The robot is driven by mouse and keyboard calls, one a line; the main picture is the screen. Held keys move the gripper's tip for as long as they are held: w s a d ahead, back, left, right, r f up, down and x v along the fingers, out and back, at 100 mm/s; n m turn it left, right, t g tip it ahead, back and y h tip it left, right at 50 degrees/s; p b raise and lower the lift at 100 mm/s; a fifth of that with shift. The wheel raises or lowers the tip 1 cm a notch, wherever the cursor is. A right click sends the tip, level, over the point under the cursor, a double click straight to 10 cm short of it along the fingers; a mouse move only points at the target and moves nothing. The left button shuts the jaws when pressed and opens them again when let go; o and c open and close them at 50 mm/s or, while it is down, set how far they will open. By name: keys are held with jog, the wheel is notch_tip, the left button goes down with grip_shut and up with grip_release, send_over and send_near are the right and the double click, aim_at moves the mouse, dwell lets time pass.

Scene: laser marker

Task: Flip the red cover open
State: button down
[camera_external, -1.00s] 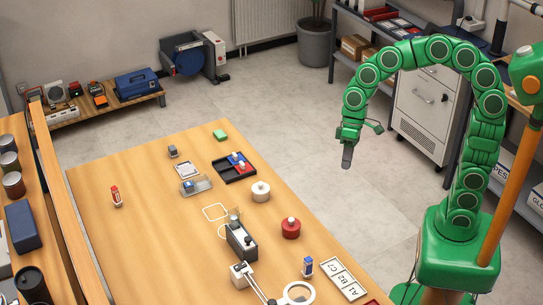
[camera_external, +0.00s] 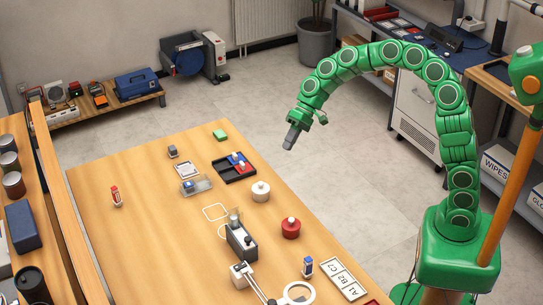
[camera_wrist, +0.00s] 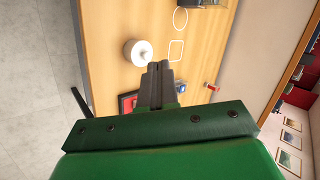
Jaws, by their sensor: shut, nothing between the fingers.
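A red round piece with a knob on top (camera_external: 291,229) stands on the wooden table, right of the black and grey marker device (camera_external: 240,240). A red flat item (camera_external: 374,303) is cut off at the bottom picture edge. I cannot tell which of these is the red cover, and no hinge shows. My gripper (camera_external: 289,139) is in the air beyond the table's right edge, well away from both. In the wrist view its dark fingers (camera_wrist: 158,68) are together and empty, pointing toward a white round piece (camera_wrist: 138,52).
The white round piece with a knob (camera_external: 261,192) and a black tray with red and blue items (camera_external: 234,168) stand near the right edge. A magnifier (camera_external: 299,293), a label plate (camera_external: 343,279) and a small blue-and-white item (camera_external: 308,266) are nearer. The table's left middle is mostly clear.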

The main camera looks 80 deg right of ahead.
jog(key=w+d+f+m+t, duration=0.1)
jog(key=w+d+f, duration=0.1)
jog(key=d, duration=0.3)
jog(key=w+d+f+m+t, duration=0.1)
jog(key=w+d+f, duration=0.2)
jog(key=d+f, duration=0.1)
jog(key=w+d+f+m+h, duration=0.1)
jog(key=w+d+f+m, duration=0.1)
jog(key=d, duration=0.5)
jog(key=shift+w+f+t, duration=0.4)
jog(key=shift+w+f, duration=0.25)
jog(key=shift+w, duration=0.05)
send_near(251, 165)
jog(key=x, duration=0.4)
jog(key=shift+w+a+f, duration=0.1)
jog(key=shift+a+f, duration=0.2)
jog(key=shift+w+a+r, duration=0.1)
jog(key=shift+w+a, duration=0.9)
jog(key=shift+w, duration=0.1)
jog(key=shift+w+a, duration=0.35)
